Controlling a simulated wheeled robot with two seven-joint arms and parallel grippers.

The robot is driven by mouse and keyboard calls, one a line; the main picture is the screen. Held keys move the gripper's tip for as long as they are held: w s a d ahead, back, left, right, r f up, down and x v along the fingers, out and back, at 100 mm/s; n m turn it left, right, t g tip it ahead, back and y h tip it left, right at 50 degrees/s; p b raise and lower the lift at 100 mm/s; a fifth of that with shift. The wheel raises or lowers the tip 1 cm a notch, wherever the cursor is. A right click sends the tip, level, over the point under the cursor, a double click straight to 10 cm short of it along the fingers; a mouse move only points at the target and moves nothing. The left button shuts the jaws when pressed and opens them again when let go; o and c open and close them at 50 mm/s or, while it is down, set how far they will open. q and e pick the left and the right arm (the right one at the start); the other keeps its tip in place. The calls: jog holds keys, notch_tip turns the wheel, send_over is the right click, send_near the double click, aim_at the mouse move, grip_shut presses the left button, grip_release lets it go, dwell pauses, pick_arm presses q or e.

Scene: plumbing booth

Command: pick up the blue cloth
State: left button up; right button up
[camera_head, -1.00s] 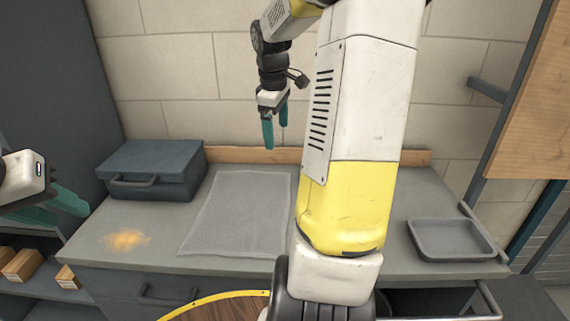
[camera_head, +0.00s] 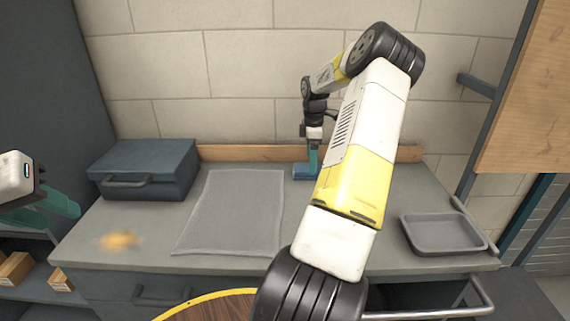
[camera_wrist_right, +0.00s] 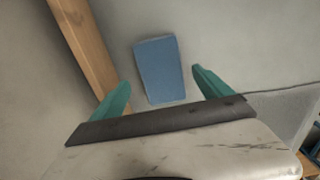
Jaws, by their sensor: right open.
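The blue cloth (camera_head: 301,173) is a small flat blue rectangle on the grey counter near the back wall, partly hidden by my right arm in the head view. In the right wrist view the cloth (camera_wrist_right: 158,70) lies ahead, between the lines of the two teal fingers. My right gripper (camera_head: 313,168) points down over the cloth; it also shows in the right wrist view (camera_wrist_right: 161,78), open and empty. My left gripper (camera_head: 66,211) is at the left edge, its teal fingers apart and empty, away from the cloth.
A grey mat (camera_head: 232,212) lies left of the cloth, and a dark toolbox (camera_head: 146,168) stands at the back left. A grey tray (camera_head: 443,234) is at the right. A wooden strip (camera_head: 240,154) runs along the wall. An orange-yellow stain (camera_head: 119,241) marks the counter's left.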

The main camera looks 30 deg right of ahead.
jog(key=f, duration=0.4)
jog(key=shift+a+f, duration=0.1)
jog(key=shift+a, duration=0.15)
jog(key=c, duration=1.5)
jog(key=shift+o, duration=0.2)
jog(key=shift+r, duration=0.55)
jog(key=r, duration=0.2)
jog(key=shift+s+a+r, duration=0.25)
jog(key=shift+s+r, duration=0.1)
jog(key=shift+s, duration=0.05)
jog(key=s+a, duration=0.3)
jog(key=s+a+r, duration=0.1)
jog(key=s+a, duration=0.2)
jog(key=s, duration=0.1)
jog(key=s+a, duration=0.4)
jog(key=shift+s+r, duration=0.15)
jog(key=shift+s, duration=0.05)
